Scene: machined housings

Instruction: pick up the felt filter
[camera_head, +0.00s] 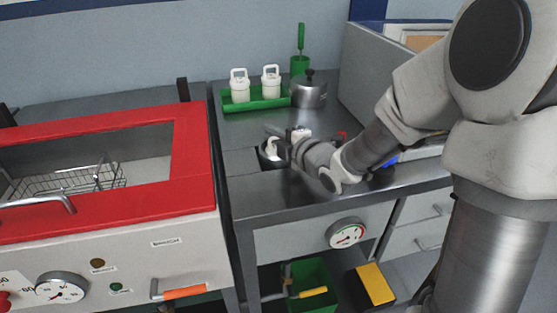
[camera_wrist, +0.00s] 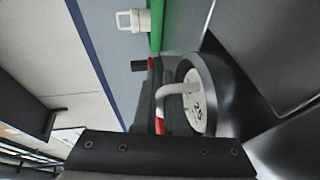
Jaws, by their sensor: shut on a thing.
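A pale round disc with a bent white handle, apparently the felt filter (camera_wrist: 196,104), shows in the wrist view with dark markings on its face. It sits at the mouth of a dark round well (camera_wrist: 216,78). My gripper (camera_wrist: 158,108) is shut on its handle; the dark jaws hide part of the handle. In the head view my gripper (camera_head: 284,141) is low over the steel worktop, at the white handle of the felt filter (camera_head: 271,147). The disc is mostly hidden there. I cannot tell whether it is lifted clear of the well.
A green tray (camera_head: 256,104) with two white handled containers stands behind, beside a lidded steel pot (camera_head: 309,91) and a green holder (camera_head: 299,66). A red-framed basin (camera_head: 190,170) with a wire basket is at left. A grey panel (camera_head: 370,85) rises at right.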

